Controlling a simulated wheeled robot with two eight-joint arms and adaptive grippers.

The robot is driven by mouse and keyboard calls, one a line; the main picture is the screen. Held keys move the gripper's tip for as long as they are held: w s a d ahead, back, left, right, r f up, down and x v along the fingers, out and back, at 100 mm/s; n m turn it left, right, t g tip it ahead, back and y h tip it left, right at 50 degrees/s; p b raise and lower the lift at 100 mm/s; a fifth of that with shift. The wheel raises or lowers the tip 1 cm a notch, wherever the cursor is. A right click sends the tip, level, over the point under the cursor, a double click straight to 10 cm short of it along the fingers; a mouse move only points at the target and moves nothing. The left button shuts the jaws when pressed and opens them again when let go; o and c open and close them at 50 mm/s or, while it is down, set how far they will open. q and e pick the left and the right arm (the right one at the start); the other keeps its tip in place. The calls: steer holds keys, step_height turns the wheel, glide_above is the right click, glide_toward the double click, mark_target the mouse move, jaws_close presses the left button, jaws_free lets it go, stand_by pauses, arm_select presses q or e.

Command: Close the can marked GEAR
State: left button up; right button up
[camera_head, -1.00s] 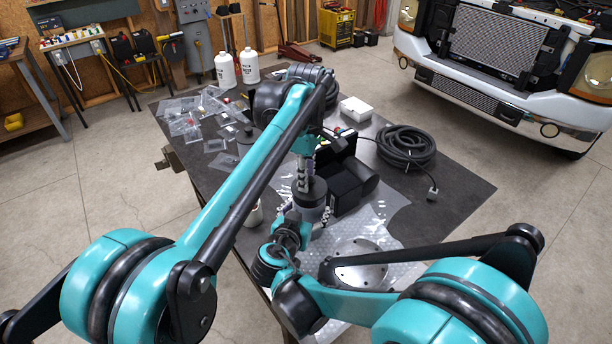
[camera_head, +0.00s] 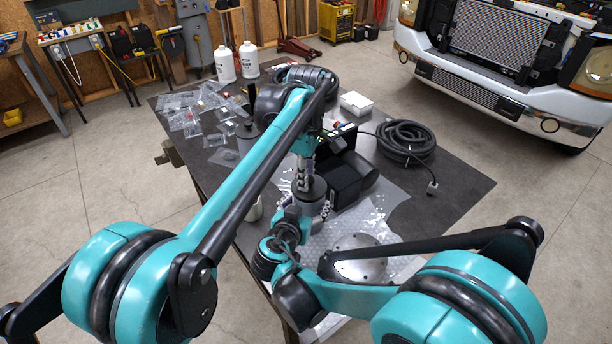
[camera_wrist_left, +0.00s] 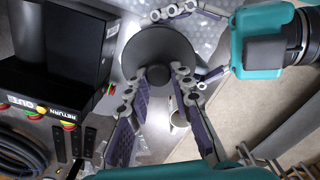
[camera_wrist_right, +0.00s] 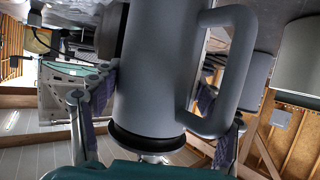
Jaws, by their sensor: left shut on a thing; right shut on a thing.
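A grey can with a side handle (camera_wrist_right: 157,70) fills the middle of the right wrist view. My right gripper (camera_head: 300,216) is shut on its body, with a finger on each side; no GEAR marking shows. A dark round lid (camera_wrist_left: 158,48) is at the can's mouth, and it also shows in the head view (camera_head: 311,192). My left gripper (camera_wrist_left: 158,78) points down from above, its fingers shut on the lid's knob. In the right wrist view the lid shows as a dark band at the can's end. Whether it is fully seated I cannot tell.
A black box with labelled buttons (camera_wrist_left: 50,105) stands close beside the can. Two white bottles (camera_head: 249,60) stand at the far edge.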

arm_select(q)
steer(key=shift+f, duration=0.65)
arm_select(e)
steer(key=shift+f, duration=0.1)
arm_select(q)
steer(key=o, duration=1)
step_height(320, 180, up, 12)
steer(key=shift+r, duration=0.1)
arm_select(e)
steer(key=o, duration=1.8)
